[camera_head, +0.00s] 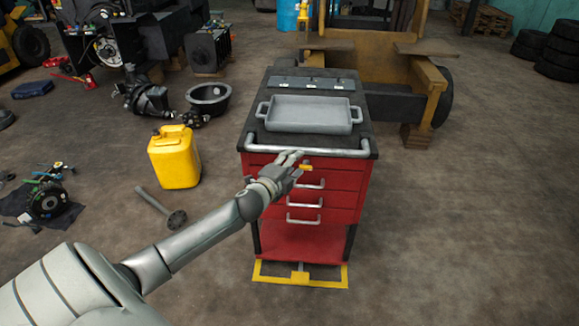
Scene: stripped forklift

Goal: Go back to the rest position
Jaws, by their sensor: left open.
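My left arm reaches in from the lower left. My left gripper (300,163) is open and empty in front of the red tool cart (340,195), near its upper drawers and just below its grey push bar. I cannot tell whether a finger touches the cart. A grey tray (311,114) with two side handles rests on the cart's dark top. My right gripper is not in view.
A yellow jerrycan (175,158) and a metal rod with a flange (162,208) are on the floor left of the cart. A stripped forklift frame (372,70) stands behind. Tyres (558,50) are at the far right. The right floor is clear.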

